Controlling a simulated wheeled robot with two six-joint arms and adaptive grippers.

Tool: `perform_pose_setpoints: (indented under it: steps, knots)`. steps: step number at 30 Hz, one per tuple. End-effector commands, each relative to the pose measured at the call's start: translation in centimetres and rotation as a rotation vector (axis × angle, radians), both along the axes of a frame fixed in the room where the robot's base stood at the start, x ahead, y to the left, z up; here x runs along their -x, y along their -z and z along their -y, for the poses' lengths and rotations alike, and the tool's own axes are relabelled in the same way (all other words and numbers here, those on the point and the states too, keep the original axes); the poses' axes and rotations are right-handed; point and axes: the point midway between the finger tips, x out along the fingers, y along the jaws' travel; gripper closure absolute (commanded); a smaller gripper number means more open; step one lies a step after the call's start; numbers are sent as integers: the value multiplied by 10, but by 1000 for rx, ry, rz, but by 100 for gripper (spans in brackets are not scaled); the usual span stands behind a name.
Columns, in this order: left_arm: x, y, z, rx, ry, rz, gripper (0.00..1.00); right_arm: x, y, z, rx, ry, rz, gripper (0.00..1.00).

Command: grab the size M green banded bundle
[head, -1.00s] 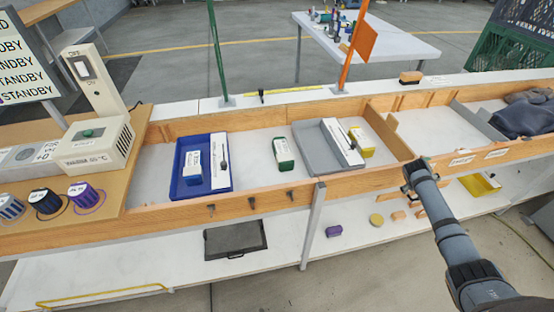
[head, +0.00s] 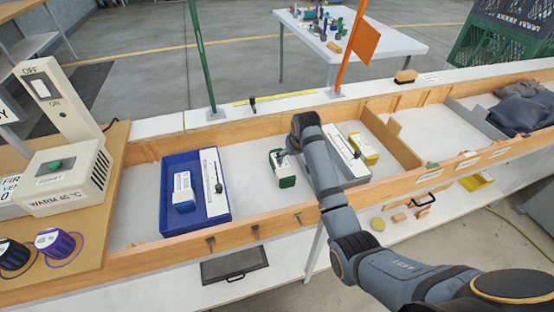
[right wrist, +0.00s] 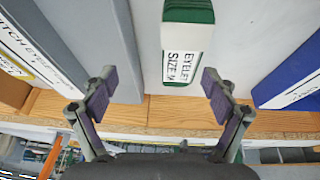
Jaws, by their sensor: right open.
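The green banded bundle (head: 282,168) is a small white block with green bands, lying on the white floor of the wooden trough between the blue tray and the grey tray. In the right wrist view the bundle (right wrist: 187,40) shows a white label reading "EYELET SIZE M". My right gripper (head: 297,138) reaches over the trough just beside and above the bundle in the head view. In the right wrist view its two fingers (right wrist: 161,88) are spread open and empty, with the bundle ahead between their lines. My left gripper is not in view.
The blue tray (head: 168,219) holds a blue-banded bundle (head: 183,190) and a white strip. The grey tray (head: 357,179), partly hidden by my right arm, holds another white strip. Wooden trough walls (head: 262,229) surround these.

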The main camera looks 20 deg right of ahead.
Motion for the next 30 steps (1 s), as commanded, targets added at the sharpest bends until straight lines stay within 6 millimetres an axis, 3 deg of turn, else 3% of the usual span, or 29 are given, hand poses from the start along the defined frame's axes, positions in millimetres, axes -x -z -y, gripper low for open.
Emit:
perform_pose_setpoints:
  steps: [1, 4, 8, 15, 23, 30]
  knots:
    - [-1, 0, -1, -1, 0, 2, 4, 0, -2, -18, -27, -15, 0, 13]
    - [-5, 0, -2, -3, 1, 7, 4, 0, -4, -33, -49, -28, 1, 13]
    - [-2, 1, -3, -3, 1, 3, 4, -2, 1, -34, -50, -29, -1, 13]
    - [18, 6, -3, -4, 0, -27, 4, -17, 38, -33, -49, -28, 0, 13]
    - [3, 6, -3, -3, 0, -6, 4, -22, 50, -33, -48, -27, 0, 13]
    - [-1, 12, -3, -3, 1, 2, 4, -38, 87, -33, -48, -27, -1, 13]
